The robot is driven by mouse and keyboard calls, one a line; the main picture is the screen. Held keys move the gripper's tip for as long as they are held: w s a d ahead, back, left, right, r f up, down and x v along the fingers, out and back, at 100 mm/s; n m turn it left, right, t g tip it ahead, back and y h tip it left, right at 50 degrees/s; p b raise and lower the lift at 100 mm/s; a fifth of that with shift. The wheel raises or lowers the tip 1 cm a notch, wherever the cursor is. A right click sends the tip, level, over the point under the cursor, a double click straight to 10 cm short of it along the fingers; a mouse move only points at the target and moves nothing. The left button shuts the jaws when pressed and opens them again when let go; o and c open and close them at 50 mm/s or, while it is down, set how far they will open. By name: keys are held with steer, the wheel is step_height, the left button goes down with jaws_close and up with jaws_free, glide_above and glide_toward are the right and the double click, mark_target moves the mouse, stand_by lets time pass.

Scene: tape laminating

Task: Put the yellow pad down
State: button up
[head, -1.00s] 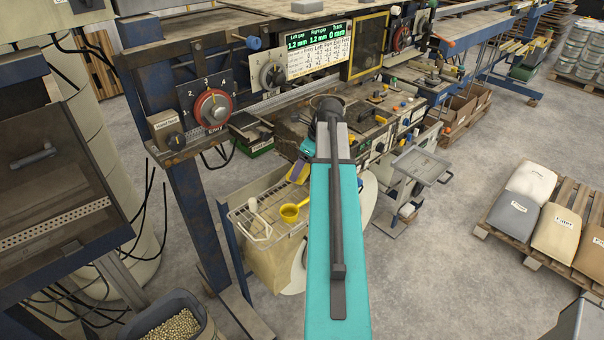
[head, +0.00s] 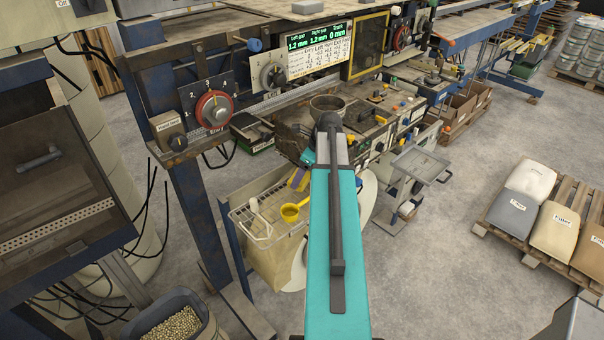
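A small yellow piece with a blue-purple part (head: 298,180), which may be the yellow pad, shows at the back edge of the wire-rimmed tray (head: 238,216), just left of my arm. It is too small and too covered to tell whether it is held or resting. My teal arm reaches away from me up the middle of the view and bends down at its far end beside the bench. My gripper is hidden behind the arm, so its fingers and anything in them do not show.
A yellow scoop (head: 290,212) and a white handled tool (head: 259,217) lie on the tray. The machine with dials (head: 213,109) is at left. Open floor (head: 430,270) lies to the right.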

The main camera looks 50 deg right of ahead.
steer(key=shift+f, duration=0.1)
steer(key=o, duration=1.1)
steer(key=b+v, duration=0.3)
steer(key=v, duration=0.9)
steer(key=shift+s, duration=0.15)
stand_by(0.5)
